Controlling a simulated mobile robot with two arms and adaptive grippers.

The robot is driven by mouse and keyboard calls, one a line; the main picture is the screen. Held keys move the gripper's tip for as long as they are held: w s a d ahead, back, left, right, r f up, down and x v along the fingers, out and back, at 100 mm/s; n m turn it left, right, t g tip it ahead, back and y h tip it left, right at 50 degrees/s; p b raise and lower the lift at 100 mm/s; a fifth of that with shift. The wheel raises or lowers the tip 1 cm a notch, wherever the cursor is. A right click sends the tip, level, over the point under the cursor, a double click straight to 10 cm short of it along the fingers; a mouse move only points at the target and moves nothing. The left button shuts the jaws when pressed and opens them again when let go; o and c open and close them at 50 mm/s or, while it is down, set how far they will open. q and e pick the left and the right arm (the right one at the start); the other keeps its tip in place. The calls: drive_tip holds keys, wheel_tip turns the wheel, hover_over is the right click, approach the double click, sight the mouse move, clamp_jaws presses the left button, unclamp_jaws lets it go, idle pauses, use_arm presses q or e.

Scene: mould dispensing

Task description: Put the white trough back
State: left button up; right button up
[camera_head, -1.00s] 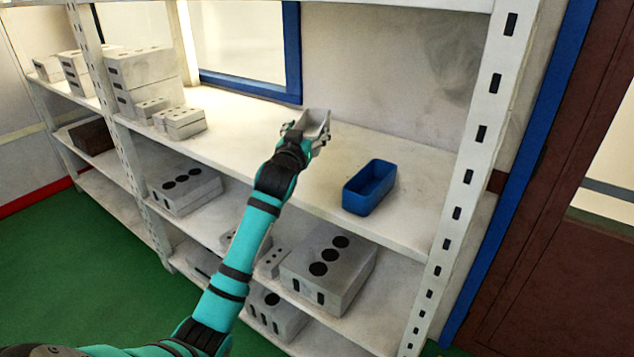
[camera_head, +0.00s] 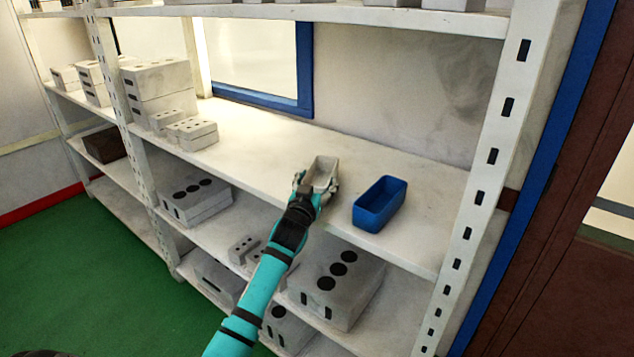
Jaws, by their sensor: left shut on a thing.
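My left gripper (camera_head: 314,194) is shut on the white trough (camera_head: 323,172), at the front part of the shelf board (camera_head: 260,150). The trough's open top faces up. The fingers and wrist hide its near side, and I cannot tell whether its underside touches the board. A blue trough (camera_head: 380,205) stands on the same board just to the right, apart from the gripper. My right gripper is out of view.
Grey mould blocks (camera_head: 160,85) are stacked at the left of the same board. More blocks, such as a large one with round holes (camera_head: 335,285), sit on the shelf below. A white upright post (camera_head: 480,180) bounds the right side. The board behind the white trough is clear.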

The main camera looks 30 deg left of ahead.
use_arm(q)
drive_tip(key=shift+f, duration=0.15)
drive_tip(key=o, duration=1.3)
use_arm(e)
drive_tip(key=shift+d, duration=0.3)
use_arm(q)
drive_tip(key=shift+s, duration=0.1)
drive_tip(key=b+v, duration=0.1)
drive_tip(key=v, duration=1.1)
drive_tip(key=shift+b, duration=0.35)
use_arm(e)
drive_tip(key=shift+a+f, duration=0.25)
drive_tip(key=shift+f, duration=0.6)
